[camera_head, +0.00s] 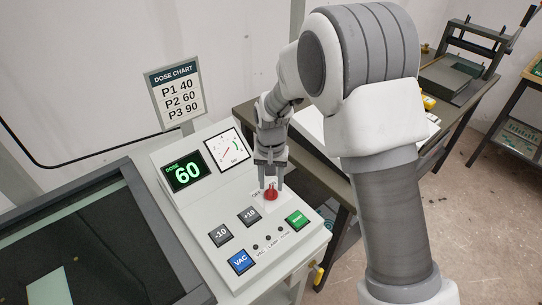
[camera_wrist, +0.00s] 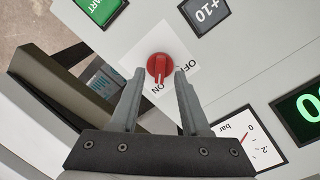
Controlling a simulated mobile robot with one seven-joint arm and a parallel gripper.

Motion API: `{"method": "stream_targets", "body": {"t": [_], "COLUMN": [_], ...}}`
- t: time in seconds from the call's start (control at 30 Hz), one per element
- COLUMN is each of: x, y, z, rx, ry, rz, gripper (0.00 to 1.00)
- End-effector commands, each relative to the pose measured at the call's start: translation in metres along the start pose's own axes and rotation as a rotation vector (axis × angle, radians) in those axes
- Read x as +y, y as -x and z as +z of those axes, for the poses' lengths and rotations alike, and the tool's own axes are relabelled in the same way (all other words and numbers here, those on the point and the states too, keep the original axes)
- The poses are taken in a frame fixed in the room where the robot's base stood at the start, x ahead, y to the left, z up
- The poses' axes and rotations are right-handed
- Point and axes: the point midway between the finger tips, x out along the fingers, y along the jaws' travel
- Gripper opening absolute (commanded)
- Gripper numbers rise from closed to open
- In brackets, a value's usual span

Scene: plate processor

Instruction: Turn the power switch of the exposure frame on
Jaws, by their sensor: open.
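The power switch is a red rotary knob (camera_wrist: 159,66) on a white plate marked OFF and ON. In the wrist view its raised grip and pale mark point down toward the ON label. The knob also shows in the head view (camera_head: 271,194) on the sloped panel of the exposure frame (camera_head: 190,150). The dose display (camera_head: 185,172) is lit and reads 60. My gripper (camera_wrist: 159,77) is open, with one fingertip on each side of the knob; whether they touch it cannot be told. It points down at the knob in the head view (camera_head: 270,184).
A dose chart (camera_head: 175,92) stands at the panel's back.

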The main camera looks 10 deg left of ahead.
Motion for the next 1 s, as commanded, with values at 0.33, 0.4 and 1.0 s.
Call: {"method": "stream_targets", "body": {"t": [0.33, 0.4, 1.0], "x": [0.0, 0.0, 0.0], "y": [0.086, 0.102, 0.158], "z": [-0.001, -0.001, 0.0], "rx": [0.006, 0.006, 0.001], "ry": [-0.001, -0.001, 0.0], "rz": [-0.003, -0.003, 0.0], "gripper": [0.46, 0.46, 0.46]}}
